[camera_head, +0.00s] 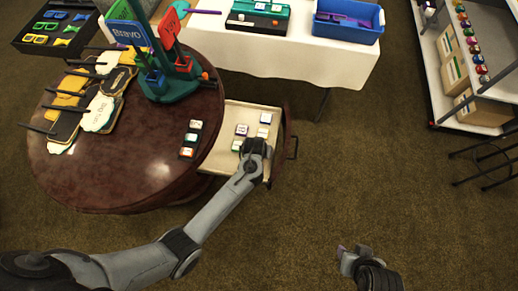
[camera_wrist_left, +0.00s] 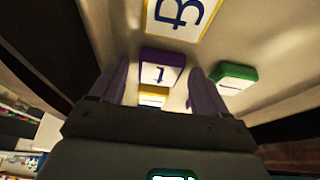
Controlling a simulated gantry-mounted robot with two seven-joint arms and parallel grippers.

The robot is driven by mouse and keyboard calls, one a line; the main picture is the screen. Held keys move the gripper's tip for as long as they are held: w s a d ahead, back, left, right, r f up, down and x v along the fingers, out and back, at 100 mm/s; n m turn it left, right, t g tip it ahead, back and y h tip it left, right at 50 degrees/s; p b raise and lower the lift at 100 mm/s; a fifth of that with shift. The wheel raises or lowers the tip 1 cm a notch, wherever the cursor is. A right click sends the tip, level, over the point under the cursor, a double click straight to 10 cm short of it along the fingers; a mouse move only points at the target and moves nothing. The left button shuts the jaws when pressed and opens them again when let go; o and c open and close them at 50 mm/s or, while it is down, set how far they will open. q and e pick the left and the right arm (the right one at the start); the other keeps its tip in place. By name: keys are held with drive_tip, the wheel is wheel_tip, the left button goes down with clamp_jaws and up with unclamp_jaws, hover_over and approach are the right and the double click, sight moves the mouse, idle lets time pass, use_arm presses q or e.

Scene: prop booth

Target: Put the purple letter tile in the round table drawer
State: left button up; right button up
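The purple letter tile (camera_wrist_left: 160,72) lies in the open round table drawer (camera_head: 212,162), its white face showing a letter. My left gripper (camera_head: 255,148) is low over the drawer. In the left wrist view its two fingers (camera_wrist_left: 158,84) are open on either side of the purple tile, with small gaps showing. I cannot tell whether the fingertips reach down beside it. My right gripper (camera_head: 352,250) is apart from the drawer, over the floor, and appears empty.
Other tiles lie in the drawer, including a yellow-edged one (camera_wrist_left: 180,14) and a green one (camera_wrist_left: 235,77). Several tiles (camera_head: 191,138) line the round table's (camera_head: 130,180) edge. A stand with signs (camera_head: 165,75) is behind.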

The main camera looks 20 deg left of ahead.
use_arm(q)
drive_tip(key=shift+r, duration=0.1)
drive_tip(key=a+p+v, duration=0.1)
drive_tip(key=p+v, duration=0.5)
drive_tip(key=v, duration=0.6)
drive_tip(key=s+a+r+m, duration=0.1)
drive_tip(key=s+a+r, duration=0.1)
drive_tip(key=s, duration=0.4)
drive_tip(key=s+a+r+m, duration=0.1)
drive_tip(key=s+a+r, duration=0.1)
drive_tip(key=s+r, duration=0.3)
drive_tip(key=s+a+r+m+g+h, duration=0.1)
drive_tip(key=s+a+r+m, duration=0.1)
drive_tip(key=s, duration=0.7)
drive_tip(key=shift+v, duration=0.9)
drive_tip(key=shift+r, duration=0.1)
